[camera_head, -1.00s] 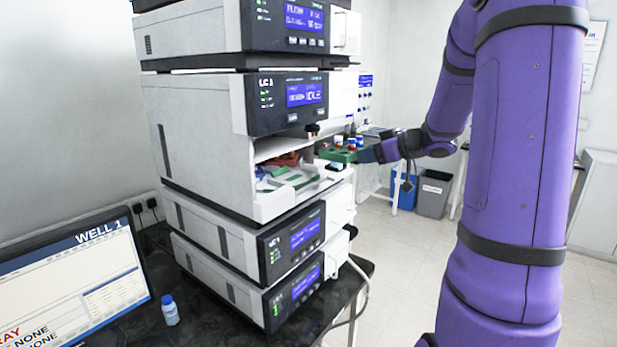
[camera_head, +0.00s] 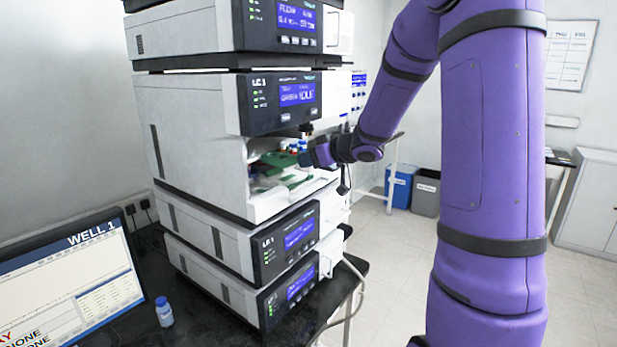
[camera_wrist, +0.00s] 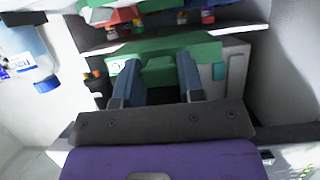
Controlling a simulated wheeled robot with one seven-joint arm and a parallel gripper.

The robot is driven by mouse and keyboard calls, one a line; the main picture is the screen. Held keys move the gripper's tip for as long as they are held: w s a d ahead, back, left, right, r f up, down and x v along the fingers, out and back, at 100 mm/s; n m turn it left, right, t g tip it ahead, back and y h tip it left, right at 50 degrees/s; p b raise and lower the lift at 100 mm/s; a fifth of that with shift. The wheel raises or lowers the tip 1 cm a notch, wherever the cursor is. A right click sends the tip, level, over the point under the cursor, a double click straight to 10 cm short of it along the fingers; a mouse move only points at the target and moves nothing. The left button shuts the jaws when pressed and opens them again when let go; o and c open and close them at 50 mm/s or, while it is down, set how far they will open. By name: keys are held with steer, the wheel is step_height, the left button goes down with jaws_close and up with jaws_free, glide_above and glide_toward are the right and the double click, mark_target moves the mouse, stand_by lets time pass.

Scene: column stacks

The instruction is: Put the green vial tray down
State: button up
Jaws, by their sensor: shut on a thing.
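The green vial tray (camera_head: 279,158) is at the mouth of the open bay in the LC 1 unit. In the wrist view its green body (camera_wrist: 206,50) spans the picture, with a green grip part between my fingers. My gripper (camera_head: 306,157) is shut on the tray from the right side; the blue-grey fingers also show in the wrist view (camera_wrist: 160,78). Coloured vial caps show around the tray in the head view. The open bay (camera_head: 262,208) has a white floor with green markings or parts on it. Whether the tray touches the floor is hidden.
The LC 1 unit (camera_head: 185,130) stands in a stack, with units above and below. A monitor (camera_head: 75,290) and a small blue-capped bottle (camera_head: 164,311) are on the dark bench. Blue and grey bins (camera_head: 426,192) stand on the floor behind. Bay walls lie close to my gripper.

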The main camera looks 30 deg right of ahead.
steer(key=shift+w+a+f, duration=0.1)
steer(key=shift+f, duration=1.2)
steer(key=shift+a+f, duration=0.1)
steer(key=shift+f, duration=1.2)
steer(key=o, duration=0.9)
steer(key=shift+f, duration=0.15)
steer(key=shift+o, duration=0.2)
